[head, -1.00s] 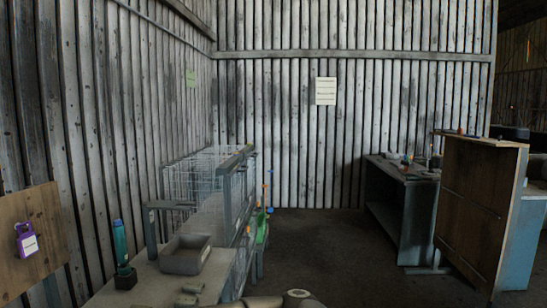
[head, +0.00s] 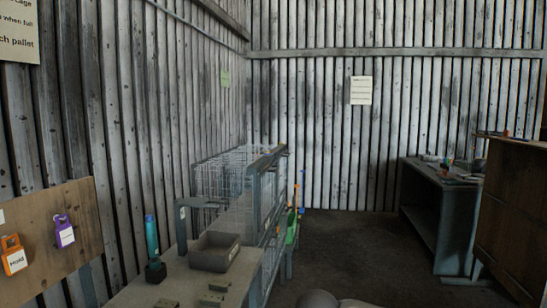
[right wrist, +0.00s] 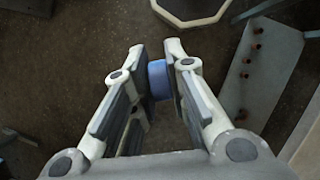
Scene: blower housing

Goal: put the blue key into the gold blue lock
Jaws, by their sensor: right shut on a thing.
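My right gripper (right wrist: 158,62) is shut on a blue thing (right wrist: 158,80) in the right wrist view. Only a rounded blue part of it shows between the fingers, so I cannot tell for sure that it is the blue key. In the head view an orange padlock (head: 14,258) and a purple padlock (head: 64,233), both with white labels, hang on a wooden board (head: 80,205) at the left. I see no gold or blue lock. My left gripper is not in view.
A bench (head: 190,284) at lower left bears a grey tray (head: 214,252), a teal bottle-like thing (head: 152,236) and small blocks. A wire cage (head: 222,190) stands behind it. A dark bench (head: 436,200) and brown panel (head: 508,215) stand right. Floor between is clear.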

